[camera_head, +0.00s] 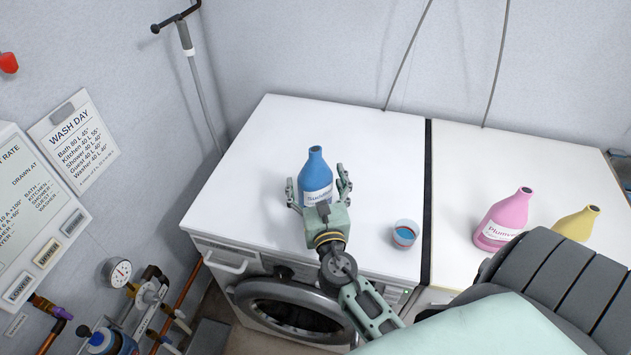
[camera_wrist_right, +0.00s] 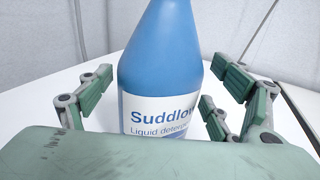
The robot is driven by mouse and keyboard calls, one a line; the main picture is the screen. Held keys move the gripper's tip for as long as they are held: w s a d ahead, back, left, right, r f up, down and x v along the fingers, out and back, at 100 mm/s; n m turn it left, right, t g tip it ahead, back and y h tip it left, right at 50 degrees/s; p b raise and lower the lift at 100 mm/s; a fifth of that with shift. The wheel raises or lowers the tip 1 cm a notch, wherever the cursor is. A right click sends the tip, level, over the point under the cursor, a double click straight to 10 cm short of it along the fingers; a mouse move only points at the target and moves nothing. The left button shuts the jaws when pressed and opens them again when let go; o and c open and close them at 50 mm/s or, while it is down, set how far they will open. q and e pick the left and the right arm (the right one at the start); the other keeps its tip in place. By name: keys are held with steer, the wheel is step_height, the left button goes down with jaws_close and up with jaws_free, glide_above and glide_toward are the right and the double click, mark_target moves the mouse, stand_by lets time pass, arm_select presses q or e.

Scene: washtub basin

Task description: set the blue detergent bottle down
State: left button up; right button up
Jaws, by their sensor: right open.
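The blue detergent bottle (camera_head: 315,172) stands upright on the white top of the washing machine (camera_head: 375,150). My right gripper (camera_head: 318,188) is around it from the front, with its fingers on both sides. In the right wrist view the blue bottle (camera_wrist_right: 160,60) with its "Suddlow" label stands between the spread green fingers of my right gripper (camera_wrist_right: 175,95). Gaps show between the fingers and the bottle, so the gripper is open. The bottle's base is hidden behind the palm. My left gripper is not in view.
A small cup (camera_head: 405,234) with blue and red in it stands right of my gripper near the front edge. A pink bottle (camera_head: 503,218) and a yellow bottle (camera_head: 577,223) stand on the right-hand surface, beyond a dark gap. The white top behind the blue bottle is clear.

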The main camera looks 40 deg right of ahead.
steer(key=shift+r, duration=0.1)
steer(key=b+v, duration=0.3)
steer(key=v, duration=0.9)
steer(key=shift+b, duration=0.4)
steer(key=shift+r, duration=0.1)
steer(key=shift+c, duration=0.3)
